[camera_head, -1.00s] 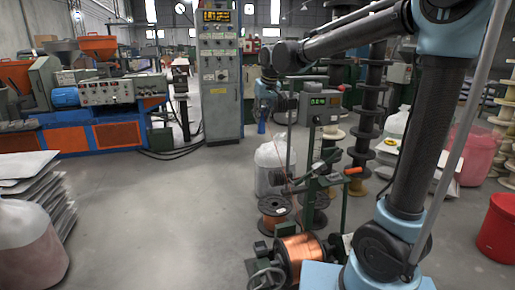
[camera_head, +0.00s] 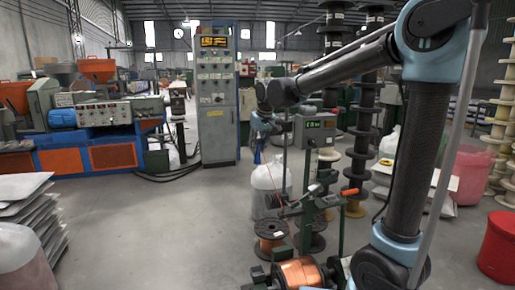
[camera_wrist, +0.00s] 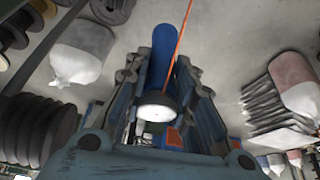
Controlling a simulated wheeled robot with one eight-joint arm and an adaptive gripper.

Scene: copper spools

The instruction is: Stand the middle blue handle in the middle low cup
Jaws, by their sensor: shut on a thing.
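My gripper (camera_head: 262,128) hangs at the end of my arm, near the middle of the head view. It is shut on a blue handle (camera_head: 257,157), which points downward, clear of the floor. In the wrist view the blue handle (camera_wrist: 159,62) lies between the two dark fingers of my gripper (camera_wrist: 166,72), with a round pale end facing the camera. I cannot tell from these frames whether it is the middle handle. No other blue handles and no low cups can be made out in either view.
A copper spool (camera_head: 299,273) sits on a green stand low in the head view, near a grey display box (camera_head: 313,131). A translucent bag (camera_head: 268,190) stands below my gripper. A tall control cabinet (camera_head: 217,118) is behind. Open floor (camera_head: 165,220) lies to the left.

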